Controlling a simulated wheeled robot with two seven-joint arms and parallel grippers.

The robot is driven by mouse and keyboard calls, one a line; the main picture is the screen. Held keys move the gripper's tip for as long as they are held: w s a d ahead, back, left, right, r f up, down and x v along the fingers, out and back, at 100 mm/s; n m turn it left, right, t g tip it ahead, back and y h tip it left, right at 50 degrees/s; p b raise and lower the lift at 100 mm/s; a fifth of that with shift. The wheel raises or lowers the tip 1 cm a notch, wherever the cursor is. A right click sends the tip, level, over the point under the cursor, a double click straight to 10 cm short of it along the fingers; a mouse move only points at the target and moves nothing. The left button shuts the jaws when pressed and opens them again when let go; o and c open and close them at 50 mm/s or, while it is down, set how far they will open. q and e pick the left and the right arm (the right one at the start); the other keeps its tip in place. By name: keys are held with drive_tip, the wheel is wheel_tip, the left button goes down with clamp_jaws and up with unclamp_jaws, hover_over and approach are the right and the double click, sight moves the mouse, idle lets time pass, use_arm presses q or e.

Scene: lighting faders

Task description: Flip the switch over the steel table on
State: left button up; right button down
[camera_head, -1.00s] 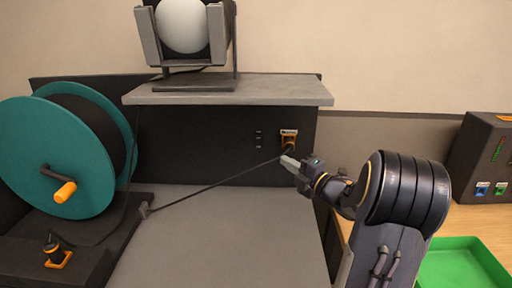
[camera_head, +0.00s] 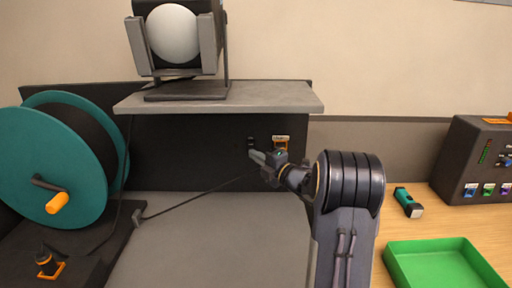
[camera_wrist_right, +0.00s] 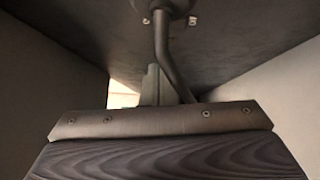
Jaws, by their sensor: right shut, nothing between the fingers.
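The steel table (camera_head: 225,225) is a grey top with a dark upright panel (camera_head: 180,155) behind it. A small dark fitting (camera_head: 251,140), which looks like the switch, sits on this panel; its on or off position is too small to tell. My right gripper (camera_head: 256,156) is shut and empty, with its tip just below and in front of the fitting, partly covering it. I cannot tell whether it touches. The right wrist view shows a dark surface and a grey rod (camera_wrist_right: 163,50) close by; the switch cannot be made out there. My left gripper is not in view.
An orange-framed socket (camera_head: 282,142) is just right of the fitting. A cable (camera_head: 200,192) crosses the table towards it. A grey shelf (camera_head: 225,99) with a lamp (camera_head: 175,38) overhangs the panel. A teal reel (camera_head: 35,160) stands left; a green tray (camera_head: 440,262) lies right.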

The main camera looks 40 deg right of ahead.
sight(248, 143)
drive_tip(key=w, duration=0.1)
drive_tip(key=w+d, duration=0.2)
drive_tip(key=shift+w+d+r+p, duration=0.2)
drive_tip(key=shift+d+r+p, duration=0.05)
drive_tip(key=shift+p, duration=0.1)
drive_tip(key=shift+w+d+r+b, duration=0.1)
drive_tip(key=shift+w+d+b, duration=0.1)
drive_tip(key=shift+b, duration=0.35)
drive_tip(key=shift+r, duration=0.1)
drive_tip(key=shift+a, duration=0.1)
